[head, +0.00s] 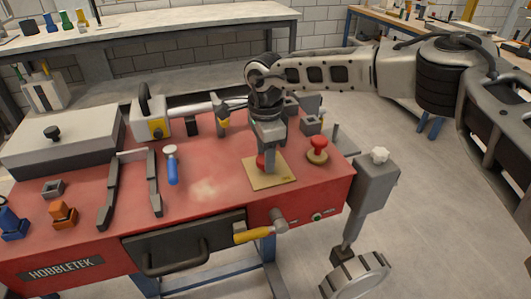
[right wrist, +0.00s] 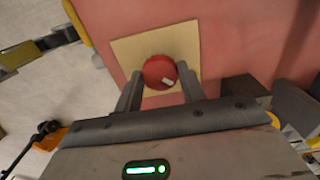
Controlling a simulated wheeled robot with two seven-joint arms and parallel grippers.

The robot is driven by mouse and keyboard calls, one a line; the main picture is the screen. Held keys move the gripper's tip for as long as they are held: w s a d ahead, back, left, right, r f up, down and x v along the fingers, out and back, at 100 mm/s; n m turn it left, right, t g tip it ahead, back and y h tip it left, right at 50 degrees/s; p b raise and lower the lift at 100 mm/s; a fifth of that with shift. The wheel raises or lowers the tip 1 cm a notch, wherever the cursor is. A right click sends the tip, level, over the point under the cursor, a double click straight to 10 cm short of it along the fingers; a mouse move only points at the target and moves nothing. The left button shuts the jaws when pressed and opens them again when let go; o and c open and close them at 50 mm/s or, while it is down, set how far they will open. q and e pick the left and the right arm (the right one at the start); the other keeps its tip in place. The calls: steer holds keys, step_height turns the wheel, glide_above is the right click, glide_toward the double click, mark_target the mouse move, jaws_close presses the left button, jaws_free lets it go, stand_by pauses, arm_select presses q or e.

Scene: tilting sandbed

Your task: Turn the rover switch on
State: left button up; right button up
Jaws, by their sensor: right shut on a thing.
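A red round knob (head: 261,162) sits on a tan square plate (head: 262,181) on the red bench top. The plate has a small label that is too small to read. My right gripper (head: 268,162) points down over the plate and is shut on the red knob. In the right wrist view the knob (right wrist: 159,72) shows between the two fingertips (right wrist: 158,88), with a small pale mark on its top. The fingers hide part of the knob in the head view. My left gripper is not in view.
A second red knob (head: 318,144) on a round base stands just right of the plate. A blue-handled tool (head: 172,168) and dark rails (head: 154,183) lie to the left. A yellow-handled crank (head: 254,234) sticks out at the front.

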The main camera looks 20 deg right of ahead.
steer(key=m, duration=0.4)
steer(key=shift+b, duration=0.3)
steer(key=m, duration=0.4)
steer(key=shift+m, duration=0.4)
steer(key=m, duration=0.5)
steer(key=shift+b, duration=0.4)
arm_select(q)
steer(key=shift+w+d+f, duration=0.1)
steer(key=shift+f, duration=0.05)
arm_select(e)
steer(key=shift+r+m, duration=0.1)
steer(key=shift+m, duration=1.9)
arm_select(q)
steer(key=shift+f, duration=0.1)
arm_select(e)
steer(key=o, duration=1)
steer(key=shift+c, duration=0.2)
